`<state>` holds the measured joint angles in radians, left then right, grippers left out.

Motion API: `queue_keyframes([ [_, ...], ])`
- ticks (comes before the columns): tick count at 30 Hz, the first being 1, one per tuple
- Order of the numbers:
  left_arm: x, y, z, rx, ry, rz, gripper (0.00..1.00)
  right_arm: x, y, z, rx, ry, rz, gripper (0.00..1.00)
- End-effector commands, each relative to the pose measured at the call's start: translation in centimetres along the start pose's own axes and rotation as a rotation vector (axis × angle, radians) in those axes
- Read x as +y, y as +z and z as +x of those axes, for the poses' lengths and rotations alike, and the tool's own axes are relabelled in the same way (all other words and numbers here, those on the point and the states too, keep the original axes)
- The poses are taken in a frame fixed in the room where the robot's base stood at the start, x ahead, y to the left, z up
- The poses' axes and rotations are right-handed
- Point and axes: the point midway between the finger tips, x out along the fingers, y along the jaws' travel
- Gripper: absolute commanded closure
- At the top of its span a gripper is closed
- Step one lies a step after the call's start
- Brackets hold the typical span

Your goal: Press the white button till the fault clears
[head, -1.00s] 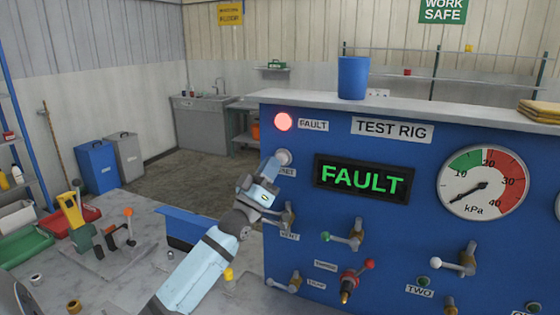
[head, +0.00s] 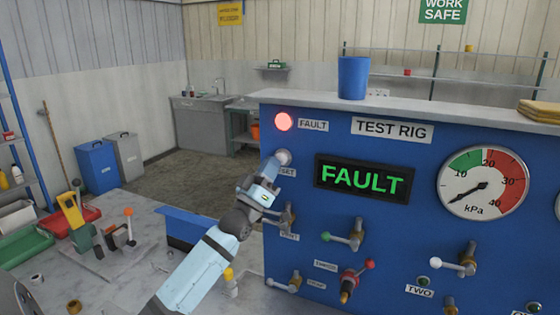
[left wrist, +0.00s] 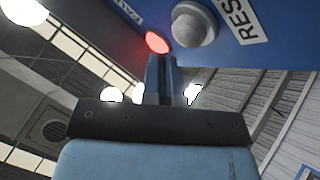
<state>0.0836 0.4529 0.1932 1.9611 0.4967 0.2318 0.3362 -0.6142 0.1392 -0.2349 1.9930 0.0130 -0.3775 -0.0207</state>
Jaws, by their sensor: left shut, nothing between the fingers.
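The white button (head: 284,157) is a round knob on the blue test rig panel, above a RESET label. It also shows in the left wrist view (left wrist: 194,24), just beyond and right of the fingertips. My left gripper (head: 271,167) is shut and empty, its fingertips pointing up at the panel beside the button. I cannot tell whether they touch it. The red fault lamp (head: 283,122) is lit above the button. The display (head: 362,179) reads FAULT in green. My right gripper is not in view.
Valve handles stick out below the button, the nearest (head: 288,217) close by my left gripper. A pressure gauge (head: 483,182) sits at the right. A blue cup (head: 353,77) stands on the rig's top. The bench (head: 125,285) holds tools and trays.

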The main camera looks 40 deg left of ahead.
Motion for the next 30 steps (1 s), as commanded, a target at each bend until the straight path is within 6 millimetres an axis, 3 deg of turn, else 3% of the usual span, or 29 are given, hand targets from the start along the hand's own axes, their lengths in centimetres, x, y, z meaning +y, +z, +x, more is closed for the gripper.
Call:
queue_keyframes([
  [30, -0.65, 0.66, 0.87, 0.0, 0.0, 0.0, 1.0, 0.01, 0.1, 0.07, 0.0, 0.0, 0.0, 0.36],
])
